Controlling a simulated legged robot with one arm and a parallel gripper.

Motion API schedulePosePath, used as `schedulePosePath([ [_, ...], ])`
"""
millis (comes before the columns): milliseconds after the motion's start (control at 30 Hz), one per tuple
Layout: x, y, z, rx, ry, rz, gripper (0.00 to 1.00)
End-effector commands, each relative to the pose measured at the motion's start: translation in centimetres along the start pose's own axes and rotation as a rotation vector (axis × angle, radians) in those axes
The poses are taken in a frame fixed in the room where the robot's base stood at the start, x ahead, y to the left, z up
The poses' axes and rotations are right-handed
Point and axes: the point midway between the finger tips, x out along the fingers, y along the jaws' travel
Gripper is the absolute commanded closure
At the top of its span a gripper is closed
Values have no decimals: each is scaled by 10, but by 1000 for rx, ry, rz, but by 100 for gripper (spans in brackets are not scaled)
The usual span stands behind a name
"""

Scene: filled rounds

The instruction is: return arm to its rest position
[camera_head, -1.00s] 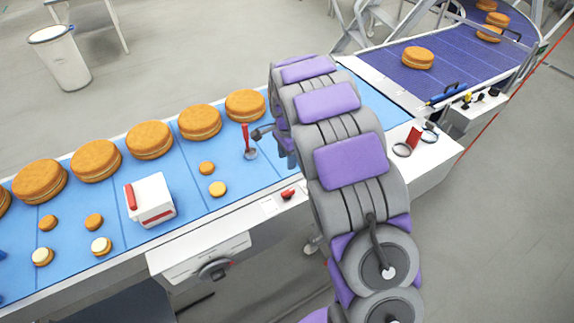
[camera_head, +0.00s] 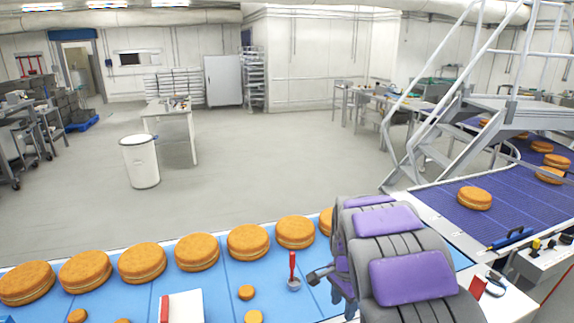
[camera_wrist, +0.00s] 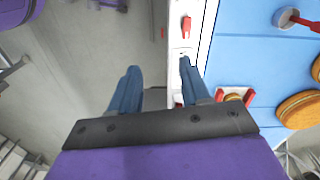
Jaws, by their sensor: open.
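My arm, grey with purple pads, rises from the lower right of the head view and reaches over the blue conveyor belt (camera_head: 225,275). My gripper's fingers are not clear in the head view. In the wrist view my gripper (camera_wrist: 158,82) shows two blue fingers spread apart with nothing between them. They lie over grey floor and the white edge of the conveyor frame (camera_wrist: 206,30). The blue belt is to their right in that view.
Several round filled cakes (camera_head: 197,252) line the belt's far side. A red-handled tool (camera_head: 293,270) stands close to my arm. A white box (camera_head: 185,307) is at the belt's near side. A purple conveyor (camera_head: 520,200) and metal stairs (camera_head: 430,135) are at right. Open floor lies beyond.

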Motion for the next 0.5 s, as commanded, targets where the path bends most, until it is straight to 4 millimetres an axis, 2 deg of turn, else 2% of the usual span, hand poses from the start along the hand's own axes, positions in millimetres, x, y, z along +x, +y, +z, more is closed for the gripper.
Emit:
schedulePosePath([
  [200, -28, 62, 27, -188, -5, 20, 53],
  [500, -45, 151, 74, -471, -40, 42, 53],
])
